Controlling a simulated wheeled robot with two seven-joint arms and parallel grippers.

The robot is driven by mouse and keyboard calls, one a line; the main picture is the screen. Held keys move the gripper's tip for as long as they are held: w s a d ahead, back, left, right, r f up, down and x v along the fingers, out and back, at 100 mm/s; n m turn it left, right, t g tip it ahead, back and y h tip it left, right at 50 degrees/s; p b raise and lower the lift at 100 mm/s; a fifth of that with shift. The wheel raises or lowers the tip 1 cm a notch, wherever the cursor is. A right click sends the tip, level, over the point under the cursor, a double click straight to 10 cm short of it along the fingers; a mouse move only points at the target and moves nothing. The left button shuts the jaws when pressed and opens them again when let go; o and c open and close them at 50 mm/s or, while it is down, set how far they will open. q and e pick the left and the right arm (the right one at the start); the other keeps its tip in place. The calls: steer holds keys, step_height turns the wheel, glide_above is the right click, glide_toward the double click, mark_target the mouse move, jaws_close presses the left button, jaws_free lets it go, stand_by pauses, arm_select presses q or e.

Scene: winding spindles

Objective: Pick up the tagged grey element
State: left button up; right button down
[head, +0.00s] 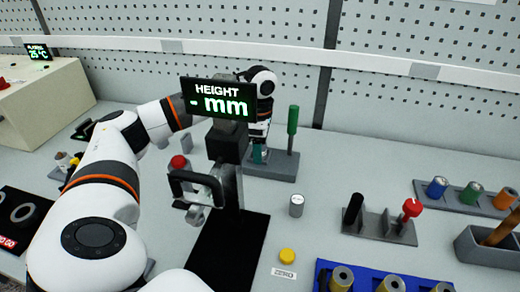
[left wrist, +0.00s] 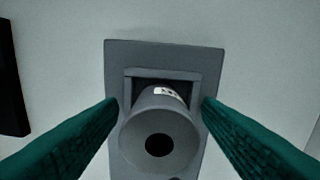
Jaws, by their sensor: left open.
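The tagged grey element (left wrist: 160,125) is a grey cylinder with a dark round hole in its end and a small white tag on its side. In the left wrist view it sits at a square opening of a grey stand (left wrist: 165,55). My left gripper (left wrist: 160,108) is open, with one green finger on each side of the element and nothing held. In the head view the left gripper (head: 260,152) points down at the grey base (head: 272,168) with the green upright handle. There the element is hidden or too small to tell. My right gripper is not in view.
A height display (head: 218,98) on a dark column stands in front of the gripper. A small grey cylinder (head: 297,205) and a yellow button (head: 287,256) are nearer. A blue tray (head: 322,275), a grey fixture (head: 380,225) with a red knob and a cell rack (head: 450,198) are right.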

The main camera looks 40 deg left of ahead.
arm_select(q)
steer(key=c, duration=1.1)
